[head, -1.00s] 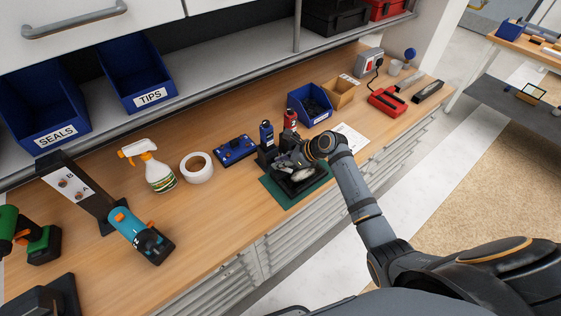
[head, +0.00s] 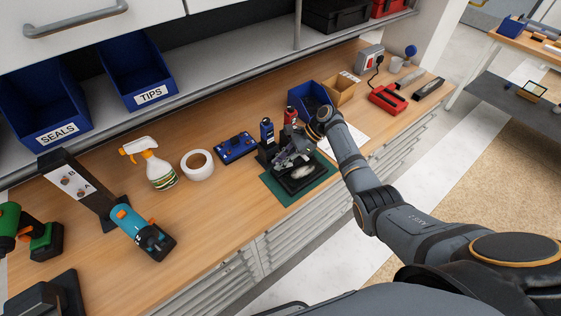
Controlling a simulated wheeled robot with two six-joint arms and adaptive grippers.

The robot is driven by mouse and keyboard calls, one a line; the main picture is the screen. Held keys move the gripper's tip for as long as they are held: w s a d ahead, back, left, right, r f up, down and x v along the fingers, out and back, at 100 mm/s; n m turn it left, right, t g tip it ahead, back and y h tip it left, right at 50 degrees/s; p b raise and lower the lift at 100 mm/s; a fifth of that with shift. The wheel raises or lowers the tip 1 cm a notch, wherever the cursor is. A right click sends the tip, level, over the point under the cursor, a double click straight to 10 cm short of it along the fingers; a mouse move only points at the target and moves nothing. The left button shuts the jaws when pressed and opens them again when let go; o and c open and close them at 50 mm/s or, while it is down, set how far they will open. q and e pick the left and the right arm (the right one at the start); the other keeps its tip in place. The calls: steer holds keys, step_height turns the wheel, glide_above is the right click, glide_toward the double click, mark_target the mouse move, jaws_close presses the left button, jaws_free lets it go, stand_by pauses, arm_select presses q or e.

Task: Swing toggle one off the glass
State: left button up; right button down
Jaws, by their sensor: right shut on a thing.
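The dark frame (head: 305,184) lies on a green mat (head: 323,178) near the bench's front edge in the head view. A pale oval patch of its glass (head: 301,171) shows. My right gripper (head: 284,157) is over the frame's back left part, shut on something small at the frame. It hides that thing and the back of the frame, so I cannot make out the toggles or tell which one is held. My left gripper is not in view.
A blue device (head: 236,148), a tape roll (head: 198,166) and a spray bottle (head: 150,162) are to the left. A blue bin (head: 309,97) stands behind. Bench space in front of the tape is clear.

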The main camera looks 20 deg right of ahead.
steer(key=n+g+b, duration=0.2)
steer(key=shift+f+n, duration=0.15)
steer(key=shift+n, duration=0.25)
steer(key=shift+s+n+g+h+b, duration=0.15)
steer(key=shift+n+g+h+b, duration=0.15)
steer(key=shift+n+g+b, duration=0.4)
steer(key=c, duration=1.3)
jaws_free()
steer(key=shift+d, duration=0.1)
steer(key=shift+r, duration=0.25)
steer(key=v, duration=0.7)
steer(key=shift+d+r, duration=0.1)
steer(key=shift+d, duration=0.05)
